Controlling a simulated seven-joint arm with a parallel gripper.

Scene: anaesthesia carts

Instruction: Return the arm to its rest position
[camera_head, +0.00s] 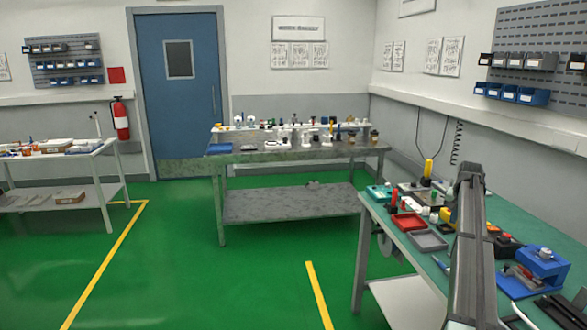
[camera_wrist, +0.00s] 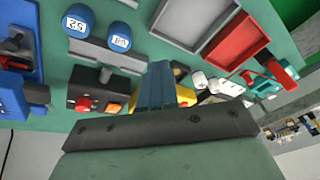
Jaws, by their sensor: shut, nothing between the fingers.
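My arm (camera_head: 468,240) rises in front of the green-topped bench at the right of the head view. Its gripper cannot be made out clearly there. In the wrist view my gripper (camera_wrist: 158,72) has its blue-grey fingers together, with nothing between them. The fingers point over the bench top (camera_wrist: 57,125), with a yellow object partly hidden behind them. Whether the fingertips touch anything cannot be told.
The bench carries a red tray (camera_head: 408,223), a grey tray (camera_head: 428,241), a blue vise-like device (camera_head: 541,265) and a red-button box (camera_wrist: 84,102). Two blue labelled cylinders show in the wrist view (camera_wrist: 78,20). A metal table (camera_head: 290,205) stands behind; green floor is open left.

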